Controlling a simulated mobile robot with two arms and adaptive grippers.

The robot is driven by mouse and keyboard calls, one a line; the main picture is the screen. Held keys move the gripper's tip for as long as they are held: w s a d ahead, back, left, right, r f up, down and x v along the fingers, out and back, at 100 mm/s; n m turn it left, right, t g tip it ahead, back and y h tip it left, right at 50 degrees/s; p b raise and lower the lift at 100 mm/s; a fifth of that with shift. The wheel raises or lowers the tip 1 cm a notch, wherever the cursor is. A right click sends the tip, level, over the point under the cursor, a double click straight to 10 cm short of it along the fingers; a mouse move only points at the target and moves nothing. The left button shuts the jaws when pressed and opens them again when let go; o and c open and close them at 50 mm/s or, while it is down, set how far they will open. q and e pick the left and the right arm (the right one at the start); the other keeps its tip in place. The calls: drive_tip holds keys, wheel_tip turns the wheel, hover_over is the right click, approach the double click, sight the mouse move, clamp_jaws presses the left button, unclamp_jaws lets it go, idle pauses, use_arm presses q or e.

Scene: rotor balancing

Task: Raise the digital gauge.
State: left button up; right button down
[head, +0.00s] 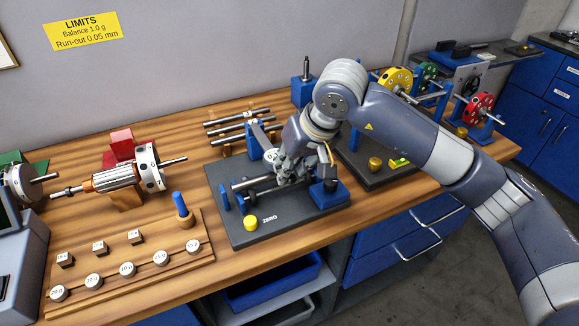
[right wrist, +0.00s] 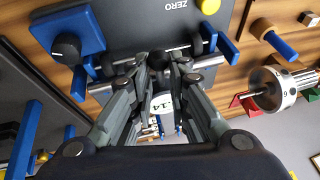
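The digital gauge shows in the right wrist view as a small white display (right wrist: 162,103) with dark digits, seen between my fingers. In the head view my gripper and wrist hide most of it. My right gripper (head: 290,172) points down over the dark gauge base plate (head: 262,236), above a steel shaft (head: 252,182). In the right wrist view the fingertips of my right gripper (right wrist: 159,62) stand a little apart, with a dark round knob (right wrist: 158,59) between them. I cannot tell whether they press on it. My left gripper is not in view.
A yellow button (head: 251,223) and a blue block with a black knob (head: 329,192) sit on the plate. To the left are a rotor (head: 115,178) and a wooden weight tray (head: 130,285). A second dark stand (head: 372,180) is close on the right.

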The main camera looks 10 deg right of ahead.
drive_tip(key=shift+r, duration=0.2)
drive_tip(key=shift+w+r+g+p, duration=0.1)
drive_tip(key=shift+r+g+p, duration=0.2)
drive_tip(key=shift+r+p, duration=0.35)
drive_tip(key=r+g+p, duration=0.1)
drive_tip(key=w+r+g+p, duration=0.1)
drive_tip(key=r+p, duration=0.1)
drive_tip(key=r+h+p, duration=0.1)
drive_tip(key=r+p, duration=0.1)
drive_tip(key=shift+w+a+r+g, duration=0.2)
drive_tip(key=shift+w+a+g, duration=0.15)
drive_tip(key=shift+w+g, duration=0.05)
drive_tip(key=shift+w+a+r+m+g+h+p, duration=0.1)
drive_tip(key=shift+w+a+r+g+h+p, duration=0.1)
drive_tip(key=shift+w+r+g+p, duration=0.7)
drive_tip(key=shift+w+a+r+m+g+h+p, duration=0.15)
drive_tip(key=shift+r+p, duration=0.45)
drive_tip(key=shift+p, duration=0.85)
drive_tip(key=shift+w+a+r+m+g+h+p, duration=0.2)
drive_tip(key=shift+w+r+g+p, duration=0.45)
drive_tip(key=shift+p, duration=0.5)
drive_tip(key=shift+r, duration=0.15)
